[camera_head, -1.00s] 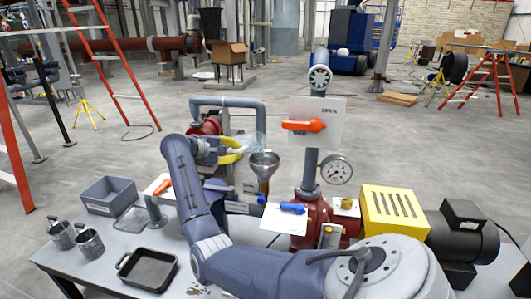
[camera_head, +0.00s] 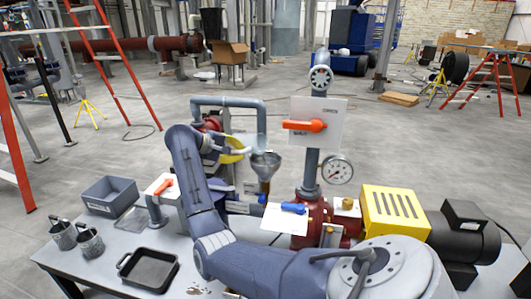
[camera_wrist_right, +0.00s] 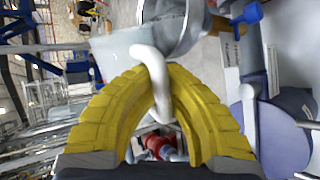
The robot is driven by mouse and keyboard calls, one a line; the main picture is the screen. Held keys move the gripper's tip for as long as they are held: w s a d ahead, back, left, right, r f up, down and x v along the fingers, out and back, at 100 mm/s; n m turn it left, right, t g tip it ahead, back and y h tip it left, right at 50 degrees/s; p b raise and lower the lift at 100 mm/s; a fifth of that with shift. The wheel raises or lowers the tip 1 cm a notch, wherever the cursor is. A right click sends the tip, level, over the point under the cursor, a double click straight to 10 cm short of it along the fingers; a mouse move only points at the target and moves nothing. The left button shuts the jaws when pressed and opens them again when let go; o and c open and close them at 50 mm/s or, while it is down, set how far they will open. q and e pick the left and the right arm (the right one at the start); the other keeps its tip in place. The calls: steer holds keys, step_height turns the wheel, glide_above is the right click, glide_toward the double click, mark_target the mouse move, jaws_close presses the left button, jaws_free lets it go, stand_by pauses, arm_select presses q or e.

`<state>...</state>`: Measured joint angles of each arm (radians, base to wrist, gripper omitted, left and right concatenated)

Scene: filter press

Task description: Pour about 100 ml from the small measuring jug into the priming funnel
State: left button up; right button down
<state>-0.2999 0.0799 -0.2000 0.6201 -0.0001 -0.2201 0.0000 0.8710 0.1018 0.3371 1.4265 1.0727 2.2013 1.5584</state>
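My right gripper (camera_head: 238,150) has its yellow fingers shut on the white handle (camera_wrist_right: 157,82) of the small measuring jug (camera_wrist_right: 118,50). The jug is clear and pale. In the head view the jug (camera_head: 252,144) is held above and just left of the mouth of the priming funnel, and looks tilted towards it. The grey metal funnel (camera_head: 265,166) stands upright on the pipework, and its side also shows in the wrist view (camera_wrist_right: 178,22). The liquid level in the jug cannot be made out. My left gripper is not in view.
A red pump (camera_head: 310,217), a gauge (camera_head: 337,170) and a panel with an orange lever (camera_head: 306,125) stand right of the funnel. A grey bin (camera_head: 110,195), metal cups (camera_head: 90,243) and a black tray (camera_head: 148,270) are at the left of the bench.

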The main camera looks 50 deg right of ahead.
steer(key=shift+w+t, duration=0.1)
steer(key=shift+t, duration=0.2)
steer(key=shift+d+f+t+y, duration=0.1)
steer(key=shift+f+t+y, duration=0.05)
steer(key=shift+t+y, duration=0.25)
